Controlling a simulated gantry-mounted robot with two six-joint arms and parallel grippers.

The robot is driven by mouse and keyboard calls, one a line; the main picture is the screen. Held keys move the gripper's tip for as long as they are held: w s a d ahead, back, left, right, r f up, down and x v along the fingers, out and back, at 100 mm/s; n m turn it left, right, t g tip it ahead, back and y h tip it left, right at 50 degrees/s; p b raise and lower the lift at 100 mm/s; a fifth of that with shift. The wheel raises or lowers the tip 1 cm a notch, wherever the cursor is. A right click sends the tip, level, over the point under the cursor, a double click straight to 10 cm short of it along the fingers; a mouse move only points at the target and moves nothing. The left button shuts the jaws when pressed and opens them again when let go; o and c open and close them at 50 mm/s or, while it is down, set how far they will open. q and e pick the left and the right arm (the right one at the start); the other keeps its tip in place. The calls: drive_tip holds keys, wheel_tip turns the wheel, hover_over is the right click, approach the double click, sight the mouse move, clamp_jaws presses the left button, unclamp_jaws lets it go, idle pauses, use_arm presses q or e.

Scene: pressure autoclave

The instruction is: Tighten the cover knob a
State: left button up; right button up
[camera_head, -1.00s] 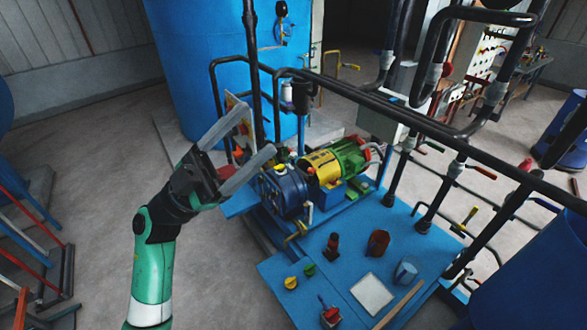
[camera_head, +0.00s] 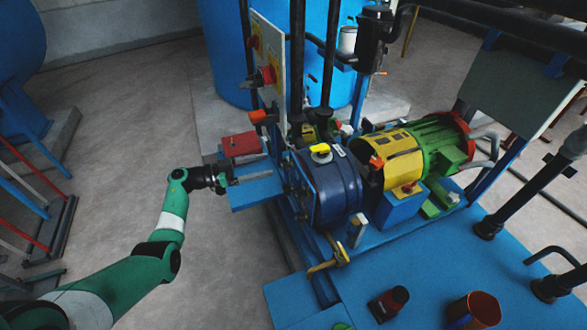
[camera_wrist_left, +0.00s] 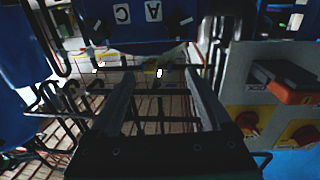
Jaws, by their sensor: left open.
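The dark blue pump housing (camera_head: 328,190) stands in the middle of the head view, with a yellow cap on its top. In the left wrist view a blue face (camera_wrist_left: 140,35) with white labels reading A (camera_wrist_left: 153,11) and C (camera_wrist_left: 122,14) shows at the top. I cannot clearly make out the cover knob itself in either view. My left gripper (camera_head: 248,179) is left of the housing, pointing toward it. In the left wrist view its two fingers (camera_wrist_left: 158,78) are spread, with nothing between them. My right gripper is not in view.
A panel with red and yellow switches (camera_head: 268,65) stands behind my gripper; it shows on the right of the wrist view (camera_wrist_left: 270,95). A red box (camera_head: 240,144) sits just behind my gripper. Black pipes rise behind the housing. A green and yellow motor (camera_head: 415,150) stands to its right.

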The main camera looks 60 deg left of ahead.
sight(284, 164)
use_arm(q)
drive_tip(key=s+a+f+n+y+b, duration=0.1)
drive_tip(key=s+a+f+y+b, duration=0.15)
drive_tip(key=s+f, duration=0.25)
drive_tip(key=shift+h, duration=0.35)
drive_tip(key=w+b, duration=0.1)
drive_tip(key=w, duration=0.2)
drive_tip(key=w+b, duration=0.2)
drive_tip(key=w, duration=0.2)
drive_tip(key=w+d+b, duration=0.1)
drive_tip(key=w+b, duration=0.1)
drive_tip(key=w, duration=0.2)
drive_tip(key=shift+w+d, duration=0.1)
drive_tip(key=shift+w, duration=0.1)
drive_tip(key=shift+w+r, duration=0.2)
drive_tip(key=shift+w, duration=0.25)
clamp_jaws()
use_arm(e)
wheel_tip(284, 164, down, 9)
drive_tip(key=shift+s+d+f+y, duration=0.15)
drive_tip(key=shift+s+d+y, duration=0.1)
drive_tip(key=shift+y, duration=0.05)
